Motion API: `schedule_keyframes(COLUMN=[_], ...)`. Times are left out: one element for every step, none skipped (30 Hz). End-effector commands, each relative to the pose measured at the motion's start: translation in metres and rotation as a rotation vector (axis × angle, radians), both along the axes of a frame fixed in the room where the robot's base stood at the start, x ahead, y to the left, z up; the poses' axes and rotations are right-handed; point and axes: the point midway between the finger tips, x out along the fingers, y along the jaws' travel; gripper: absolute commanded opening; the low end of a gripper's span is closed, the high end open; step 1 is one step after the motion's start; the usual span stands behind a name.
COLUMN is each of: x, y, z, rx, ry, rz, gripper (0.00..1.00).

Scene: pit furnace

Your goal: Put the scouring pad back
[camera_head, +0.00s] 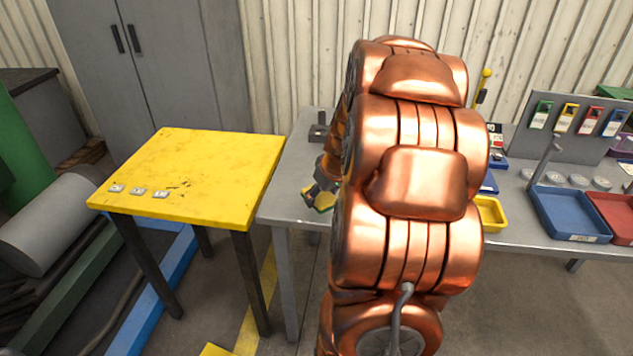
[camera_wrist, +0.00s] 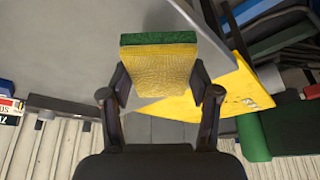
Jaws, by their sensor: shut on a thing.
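The scouring pad (camera_wrist: 158,70) is yellow with a green layer along one edge. In the wrist view it sits between the two fingers of my gripper (camera_wrist: 160,92), which is shut on it. In the head view my gripper (camera_head: 314,192) is partly hidden behind my copper-coloured arm, near the left end of the grey workbench (camera_head: 289,195). A small part of the pad (camera_head: 324,203) shows there. I cannot tell whether the pad touches the bench.
A yellow table (camera_head: 210,170) with several small labelled pieces stands left of the bench. A yellow bin (camera_head: 489,213), a blue tray (camera_head: 570,215) and a red tray (camera_head: 615,215) are on the right. A grey cabinet (camera_head: 180,60) stands behind. My arm hides the bench's middle.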

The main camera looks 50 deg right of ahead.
Motion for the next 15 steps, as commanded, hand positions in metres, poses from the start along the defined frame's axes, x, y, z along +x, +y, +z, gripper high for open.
schedule_keyframes(x=[0.006,0.009,0.014,0.017,0.020,0.023,0.026,0.029,0.034,0.037,0.041,0.045,0.048,0.051,0.055], y=[-0.005,-0.008,-0.011,-0.014,-0.016,-0.019,-0.022,-0.024,-0.027,-0.030,-0.033,-0.037,-0.039,-0.041,-0.044], z=[0.001,0.001,0.001,0.000,0.000,-0.002,-0.002,-0.003,-0.003,-0.002,-0.002,-0.003,-0.004,-0.005,-0.006], rx=[0.000,-0.002,-0.003,-0.003,-0.002,-0.001,-0.001,0.000,-0.001,-0.002,-0.003,-0.003,-0.002,-0.001,-0.001], ry=[0.001,0.000,-0.001,-0.001,0.000,0.002,0.003,0.002,0.001,-0.001,-0.001,0.000,0.000,0.000,0.001], rz=[0.001,0.000,0.001,0.001,0.000,0.001,0.001,0.002,0.001,0.000,0.000,0.000,0.000,0.001,0.000], gripper=[0.29,0.29,0.29,0.29,0.29,0.29,0.29,0.29,0.29,0.29,0.29,0.29,0.29,0.29,0.29])
